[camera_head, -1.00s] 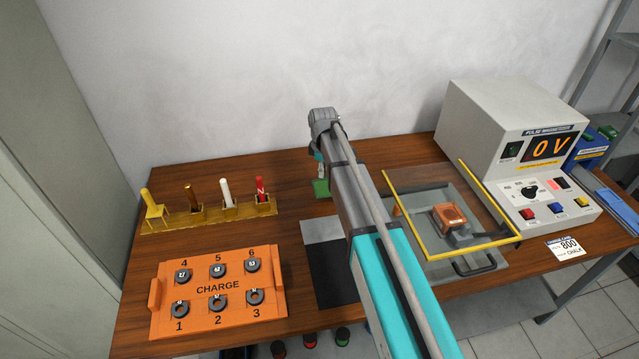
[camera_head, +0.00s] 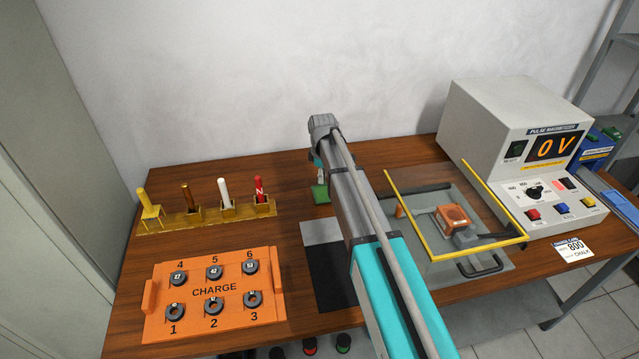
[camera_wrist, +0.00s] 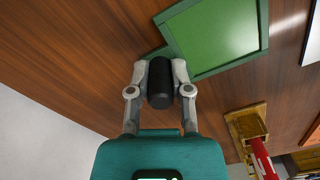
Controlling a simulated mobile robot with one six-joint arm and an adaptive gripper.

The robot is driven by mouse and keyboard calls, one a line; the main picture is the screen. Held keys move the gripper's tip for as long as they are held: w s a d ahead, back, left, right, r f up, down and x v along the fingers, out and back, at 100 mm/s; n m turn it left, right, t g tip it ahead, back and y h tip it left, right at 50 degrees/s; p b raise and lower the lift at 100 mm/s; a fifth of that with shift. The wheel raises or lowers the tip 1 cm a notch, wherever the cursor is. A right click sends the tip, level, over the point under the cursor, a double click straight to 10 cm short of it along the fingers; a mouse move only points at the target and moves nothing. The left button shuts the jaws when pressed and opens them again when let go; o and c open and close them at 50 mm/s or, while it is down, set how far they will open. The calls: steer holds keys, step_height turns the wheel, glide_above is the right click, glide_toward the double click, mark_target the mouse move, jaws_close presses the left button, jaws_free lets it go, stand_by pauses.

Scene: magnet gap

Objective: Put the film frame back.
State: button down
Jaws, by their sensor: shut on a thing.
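The film frame is a flat green panel with a raised green border (camera_wrist: 262,30), at the top of the wrist view. It joins a black cylindrical handle (camera_wrist: 160,82). My gripper (camera_wrist: 160,92) is shut on this handle, one finger on each side. In the head view the green film frame (camera_head: 320,194) shows small beside my arm, near the back of the wooden table, with my gripper (camera_head: 320,173) just above it. My arm hides part of that area. I cannot tell whether the frame touches the table.
A brass rack (camera_head: 205,216) with several coloured rods stands left of the frame. An orange CHARGE tray (camera_head: 190,329) with numbered rings lies front left. Right of my arm are a yellow-edged clear guard (camera_head: 470,245) and the pulse magnetizer (camera_head: 500,120). A grey and black mat (camera_head: 325,235) lies partly under my arm.

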steer(key=shift+f+b, duration=0.3)
steer(key=shift+f, duration=0.35)
steer(key=shift+f, duration=0.1)
steer(key=c, duration=0.5)
jaws_free()
steer(key=shift+c, duration=0.2)
step_height(320, 180, up, 12)
steer(key=p, duration=1.2)
steer(key=shift+r, duration=0.2)
